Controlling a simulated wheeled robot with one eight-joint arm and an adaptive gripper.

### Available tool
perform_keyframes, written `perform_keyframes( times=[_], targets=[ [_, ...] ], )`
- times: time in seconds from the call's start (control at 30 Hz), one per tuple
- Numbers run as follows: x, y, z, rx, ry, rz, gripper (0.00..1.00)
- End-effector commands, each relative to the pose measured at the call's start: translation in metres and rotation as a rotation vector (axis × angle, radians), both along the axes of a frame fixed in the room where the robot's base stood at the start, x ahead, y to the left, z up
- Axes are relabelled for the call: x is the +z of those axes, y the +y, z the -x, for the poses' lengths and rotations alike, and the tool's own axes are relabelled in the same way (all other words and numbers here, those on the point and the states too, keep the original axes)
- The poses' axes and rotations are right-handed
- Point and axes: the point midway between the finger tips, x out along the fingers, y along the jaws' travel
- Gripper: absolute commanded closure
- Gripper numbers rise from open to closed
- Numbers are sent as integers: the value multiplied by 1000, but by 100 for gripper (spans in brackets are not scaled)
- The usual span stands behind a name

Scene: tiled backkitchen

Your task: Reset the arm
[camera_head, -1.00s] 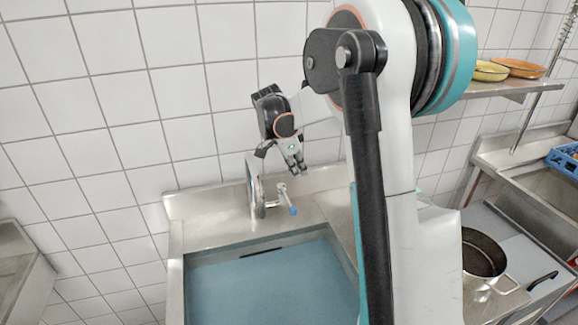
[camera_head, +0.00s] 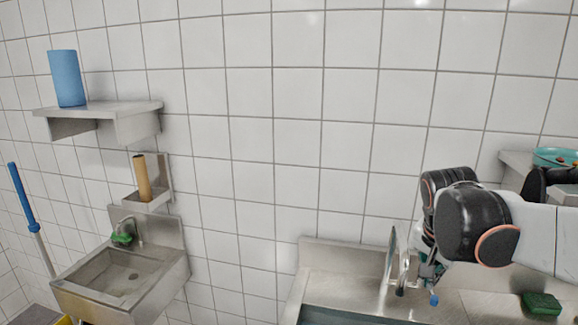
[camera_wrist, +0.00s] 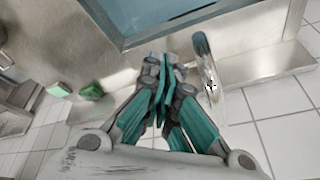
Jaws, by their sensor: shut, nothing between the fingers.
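My arm reaches in from the right edge in the head view. My gripper (camera_head: 432,268) is at its end, low over the back rim of the large steel sink (camera_head: 345,262), close to the tap (camera_head: 402,268). My wrist partly hides the gripper there. In the wrist view my gripper (camera_wrist: 163,72) has its teal fingers together with nothing between them. The tap (camera_wrist: 205,62) stands just right of the fingertips, and I cannot tell whether they touch. The sink's blue basin (camera_wrist: 165,18) lies beyond them.
A green sponge (camera_head: 541,304) lies on the counter at lower right. A small hand sink (camera_head: 125,275) and a shelf (camera_head: 100,108) with a blue cylinder (camera_head: 66,78) are on the left. A teal bowl (camera_head: 556,157) sits at the right edge. The middle wall is bare.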

Motion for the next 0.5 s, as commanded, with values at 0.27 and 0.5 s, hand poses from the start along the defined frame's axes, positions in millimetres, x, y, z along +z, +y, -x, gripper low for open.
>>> perform_keyframes(
  times=[0.27,0.5],
  targets=[
    [-16,45,60,338,-68,42,100],
    [-41,77,106,614,-141,105,100]
  ],
)
